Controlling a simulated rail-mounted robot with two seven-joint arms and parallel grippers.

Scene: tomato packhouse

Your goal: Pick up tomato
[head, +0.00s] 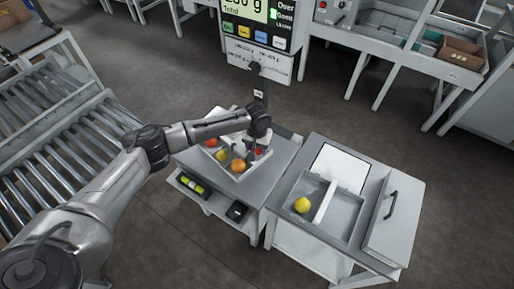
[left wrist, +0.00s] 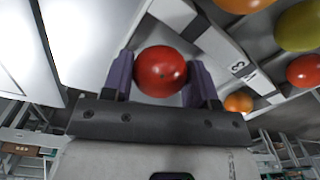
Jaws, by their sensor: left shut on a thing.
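My left gripper (head: 252,156) reaches over a pale divided tray (head: 258,169) on the middle table. In the left wrist view the same gripper (left wrist: 161,82) is shut on a red tomato (left wrist: 160,71), with one dark purple finger on each side of it. A small red patch of tomato (head: 259,151) shows beside the gripper in the head view, partly hidden. Other tomatoes lie in the tray: a red one (head: 211,142), a yellow one (head: 222,155) and an orange one (head: 238,166). I cannot tell whether the held tomato touches the tray. My right gripper is out of view.
A grey bin with a white divider (head: 324,201) stands on the right-hand table and holds a yellow tomato (head: 303,205). A scale display (head: 257,20) rises on a post behind the tray. A roller conveyor (head: 60,130) is at the left. Dark floor lies open behind the tables.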

